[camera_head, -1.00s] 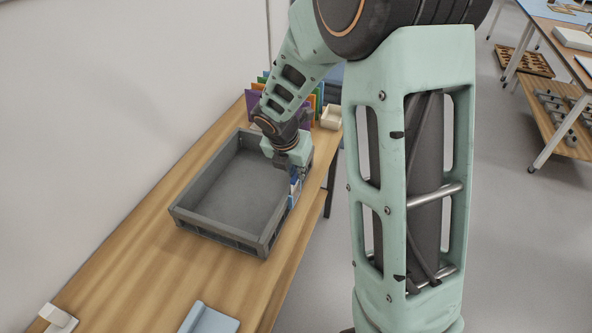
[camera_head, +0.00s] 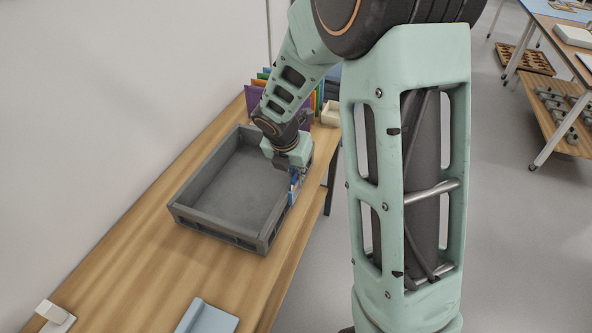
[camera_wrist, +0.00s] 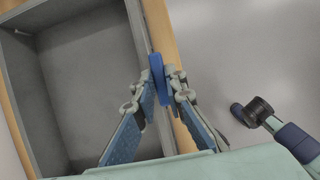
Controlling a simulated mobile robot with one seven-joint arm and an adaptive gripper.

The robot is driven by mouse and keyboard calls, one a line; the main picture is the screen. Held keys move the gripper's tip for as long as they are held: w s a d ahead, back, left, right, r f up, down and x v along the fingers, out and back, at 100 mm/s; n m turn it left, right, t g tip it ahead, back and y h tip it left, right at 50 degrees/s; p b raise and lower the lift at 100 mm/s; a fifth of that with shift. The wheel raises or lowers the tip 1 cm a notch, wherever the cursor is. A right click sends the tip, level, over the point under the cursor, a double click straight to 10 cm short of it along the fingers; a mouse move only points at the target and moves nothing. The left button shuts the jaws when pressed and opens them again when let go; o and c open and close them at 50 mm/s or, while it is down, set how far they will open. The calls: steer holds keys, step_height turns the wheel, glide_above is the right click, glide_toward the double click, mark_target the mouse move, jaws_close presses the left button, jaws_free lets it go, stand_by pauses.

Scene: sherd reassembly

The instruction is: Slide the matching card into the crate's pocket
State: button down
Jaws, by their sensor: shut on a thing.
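The grey crate (camera_head: 215,235) stands on the wooden table; its near wall and empty floor show in the head view, and part of it fills the left of the wrist view (camera_wrist: 88,95). My gripper (camera_head: 293,174) is at the crate's right wall. In the wrist view my gripper (camera_wrist: 161,82) is shut on a blue card (camera_wrist: 157,76), seen nearly edge-on, at the crate's right wall. A little of the blue card (camera_head: 294,186) shows below the gripper in the head view. The pocket is hidden, and I cannot tell whether the card is inside it.
Several coloured cards (camera_head: 256,94) stand upright behind the crate, with a small cream box (camera_head: 331,113) to their right. A pale blue object (camera_head: 206,318) and a white holder (camera_head: 55,318) lie on the table's near part. Bare table (camera_head: 130,255) lies between them and the crate.

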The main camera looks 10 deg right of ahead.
steer(key=shift+f+b, duration=0.95)
steer(key=shift+f, duration=0.3)
steer(key=c, duration=1.9)
jaws_free()
steer(key=shift+r, duration=0.1)
steer(key=v, duration=1.2)
steer(key=shift+d, duration=0.1)
